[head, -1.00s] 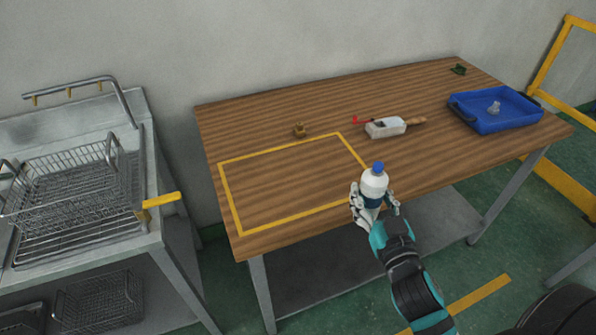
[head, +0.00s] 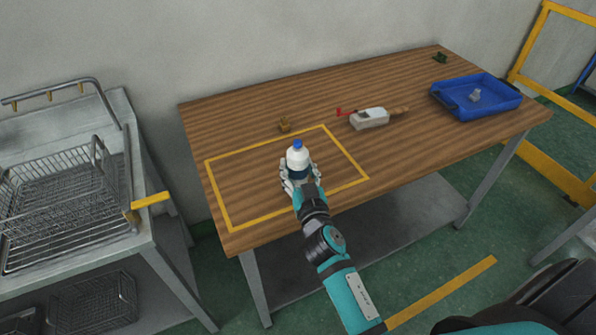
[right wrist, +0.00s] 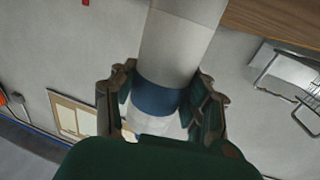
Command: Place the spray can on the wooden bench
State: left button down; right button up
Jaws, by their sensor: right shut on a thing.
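The spray can (head: 298,160) is white with a blue cap and a dark blue band, and it stands upright in my right gripper (head: 299,180). The gripper's fingers close around its lower part. In the right wrist view the can (right wrist: 178,50) sits between both fingers of the gripper (right wrist: 162,100). The wooden bench (head: 250,100) has a yellow outlined rectangle (head: 265,138) at its front left. In the head view the can is over the inside of this outline. I cannot tell whether its base touches the wood. My left gripper is out of view.
A metal rack with a wire basket (head: 65,190) stands left of the bench.

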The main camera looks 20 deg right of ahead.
jog(key=shift+f, duration=0.25)
jog(key=shift+f, duration=0.2)
jog(key=o, duration=1.3)
jog(key=shift+r, duration=0.2)
